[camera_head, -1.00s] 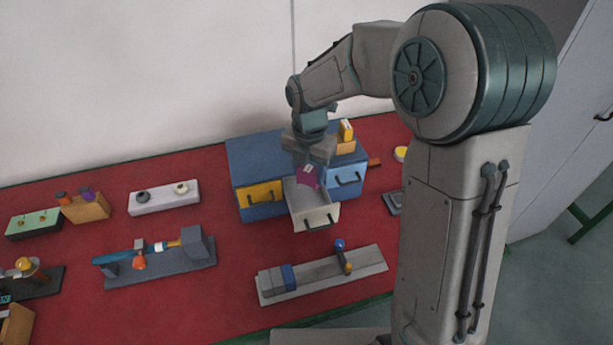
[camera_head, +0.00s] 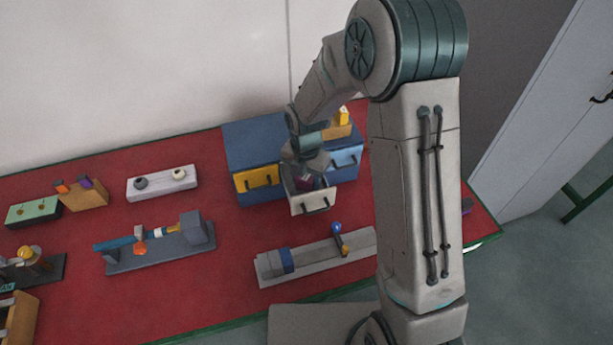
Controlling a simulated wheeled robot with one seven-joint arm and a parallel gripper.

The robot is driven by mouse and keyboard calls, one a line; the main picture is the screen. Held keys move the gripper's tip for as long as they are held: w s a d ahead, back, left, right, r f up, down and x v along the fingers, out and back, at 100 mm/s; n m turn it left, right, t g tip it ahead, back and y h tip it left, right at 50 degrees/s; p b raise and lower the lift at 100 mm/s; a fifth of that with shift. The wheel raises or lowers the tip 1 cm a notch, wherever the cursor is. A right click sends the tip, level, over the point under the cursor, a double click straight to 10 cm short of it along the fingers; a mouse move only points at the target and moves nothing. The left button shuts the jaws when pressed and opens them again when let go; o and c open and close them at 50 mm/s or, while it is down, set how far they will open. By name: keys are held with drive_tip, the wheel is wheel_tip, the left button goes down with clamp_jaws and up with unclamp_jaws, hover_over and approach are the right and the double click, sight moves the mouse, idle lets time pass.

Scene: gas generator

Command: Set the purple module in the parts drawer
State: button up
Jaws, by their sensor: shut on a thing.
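The purple module (camera_head: 304,183) is at the open parts drawer, low between the drawer walls and partly hidden by my gripper. My gripper (camera_head: 305,174) points down over the drawer and is shut on the module. The parts drawer (camera_head: 310,202) is the middle, pale-fronted one, pulled out of the blue cabinet (camera_head: 250,137). Whether the module touches the drawer floor cannot be told.
A yellow drawer (camera_head: 258,179) and a light blue drawer (camera_head: 346,158) flank the open one, both shut. A wooden block with a yellow piece (camera_head: 342,117) stands on the cabinet. A grey rail fixture (camera_head: 315,256) lies in front. Red table shows between the fixtures.

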sight(306, 176)
drive_tip(key=shift+f, duration=0.1)
drive_tip(key=o, duration=1.3)
wheel_tip(306, 176, up, 12)
drive_tip(key=b, duration=0.1)
drive_tip(key=s+d+r+m+t, duration=0.1)
drive_tip(key=s+d+r+m, duration=0.2)
drive_tip(key=s+m, duration=0.3)
drive_tip(key=s+d+r+m+t, duration=0.1)
drive_tip(key=s+d+r+m, duration=0.2)
drive_tip(key=m, duration=1.1)
drive_tip(key=s+d+r+m+t, duration=0.1)
drive_tip(key=s+d+r+m, duration=0.2)
drive_tip(key=s+d+m, duration=0.5)
drive_tip(key=shift+s+m+t, duration=0.3)
drive_tip(key=shift+s+m, duration=0.8)
